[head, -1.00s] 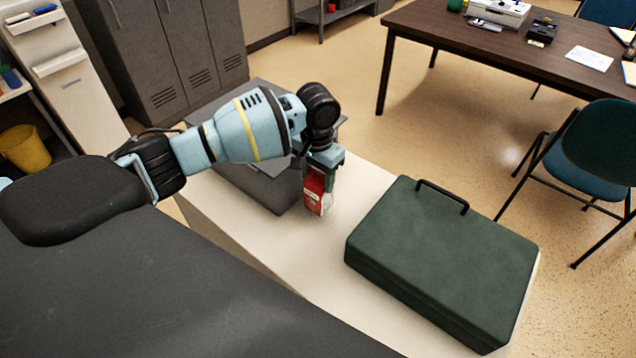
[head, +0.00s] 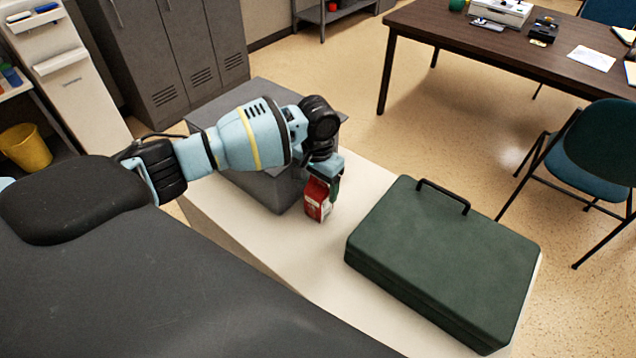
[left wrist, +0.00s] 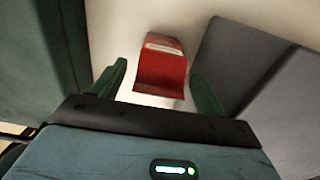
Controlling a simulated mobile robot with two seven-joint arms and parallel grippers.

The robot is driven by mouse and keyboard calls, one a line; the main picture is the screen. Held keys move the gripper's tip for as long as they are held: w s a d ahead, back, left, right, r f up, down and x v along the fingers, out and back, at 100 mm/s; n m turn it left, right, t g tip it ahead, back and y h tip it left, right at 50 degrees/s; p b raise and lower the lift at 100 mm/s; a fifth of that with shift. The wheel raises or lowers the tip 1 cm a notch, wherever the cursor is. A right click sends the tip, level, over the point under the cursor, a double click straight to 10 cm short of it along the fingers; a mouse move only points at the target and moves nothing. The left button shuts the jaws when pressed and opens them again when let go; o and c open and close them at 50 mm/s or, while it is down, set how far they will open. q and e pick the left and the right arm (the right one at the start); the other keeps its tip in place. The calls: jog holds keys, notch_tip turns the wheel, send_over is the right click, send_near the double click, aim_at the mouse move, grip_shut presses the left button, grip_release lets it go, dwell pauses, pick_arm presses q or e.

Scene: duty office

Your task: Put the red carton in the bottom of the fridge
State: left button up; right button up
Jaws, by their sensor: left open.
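The red carton (head: 317,199) stands upright on the white counter (head: 300,255), beside the grey box. My left gripper (head: 325,180) is right above and around the carton's upper part, pointing down. In the left wrist view the carton (left wrist: 160,68) lies between the two green fingers of my left gripper (left wrist: 160,90), with gaps on both sides. The gripper is open. My right gripper is not in view. The fridge cannot be made out for certain in these views.
A dark green case (head: 445,260) lies on the counter to the right of the carton. A grey box (head: 262,185) stands close on the left. Grey lockers (head: 165,50), a brown desk (head: 450,30) and a blue chair (head: 590,160) are further back.

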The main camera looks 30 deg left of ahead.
pick_arm(q)
jog(key=shift+r, duration=0.1)
notch_tip(320, 180, up, 12)
jog(key=p, duration=0.1)
jog(key=shift+o, duration=0.5)
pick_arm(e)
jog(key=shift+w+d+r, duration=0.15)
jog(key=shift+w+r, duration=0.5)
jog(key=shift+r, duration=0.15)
